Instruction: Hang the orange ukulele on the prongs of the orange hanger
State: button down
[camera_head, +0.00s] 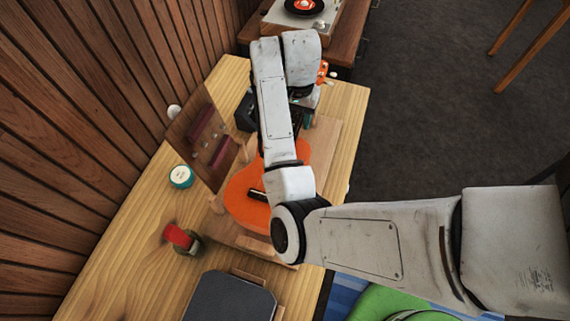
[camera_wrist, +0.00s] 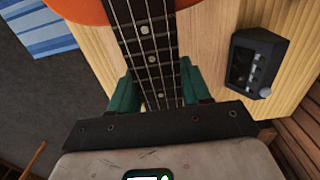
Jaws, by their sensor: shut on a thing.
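The orange ukulele (camera_head: 246,198) lies along a wooden stand on the table, its body partly hidden by my arm. Its dark fretboard and strings (camera_wrist: 146,35) run between the two teal fingers of my gripper (camera_wrist: 158,92) in the wrist view. My gripper is shut on the neck. In the head view the gripper is mostly hidden behind my arm, and the orange headstock (camera_head: 322,72) shows beyond it. A brown hanger board (camera_head: 190,140) leans near the plank wall with dark red padded pieces (camera_head: 222,151) on it. I cannot make out an orange hanger.
A black box with knobs (camera_wrist: 255,62) stands beside the neck. A teal roll (camera_head: 181,176), a red-topped object (camera_head: 178,237) and a dark grey flat case (camera_head: 230,298) are on the table (camera_head: 125,255). A turntable (camera_head: 305,20) stands behind. Open floor lies to the right.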

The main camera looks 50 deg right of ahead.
jog(key=shift+r+p, duration=0.3)
jog(key=shift+r, duration=1.75)
